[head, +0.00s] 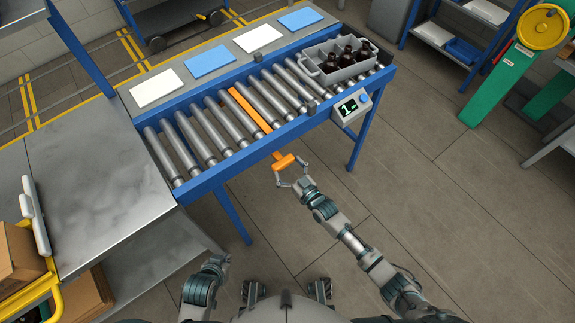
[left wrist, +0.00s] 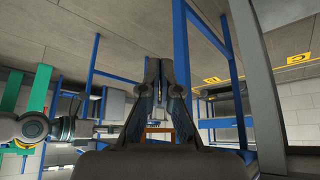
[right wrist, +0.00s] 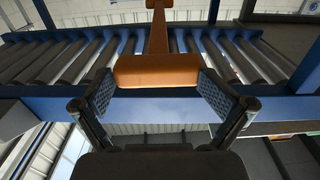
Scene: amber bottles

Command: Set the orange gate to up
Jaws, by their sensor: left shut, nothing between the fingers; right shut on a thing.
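The orange gate (head: 249,109) is a narrow bar lying across the roller conveyor between two rollers. It looks about level with the rollers; its exact height is hard to tell. Its orange handle (head: 284,161) sticks out past the blue front rail. My right gripper (head: 291,180) is shut on this handle from the front. In the right wrist view the handle's crossbar (right wrist: 157,70) sits between the two fingers (right wrist: 158,95), with the stem running up toward the rollers. My left gripper (head: 221,262) is low at the front, away from the conveyor. In the left wrist view its fingers (left wrist: 163,75) are together and empty.
A grey crate (head: 313,70) with several amber bottles (head: 347,57) stands on the rollers at the far right. A control box (head: 350,107) showing "1" hangs on the front rail. White and blue sheets (head: 209,59) lie along the back ledge. A metal table (head: 95,205) adjoins at left.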

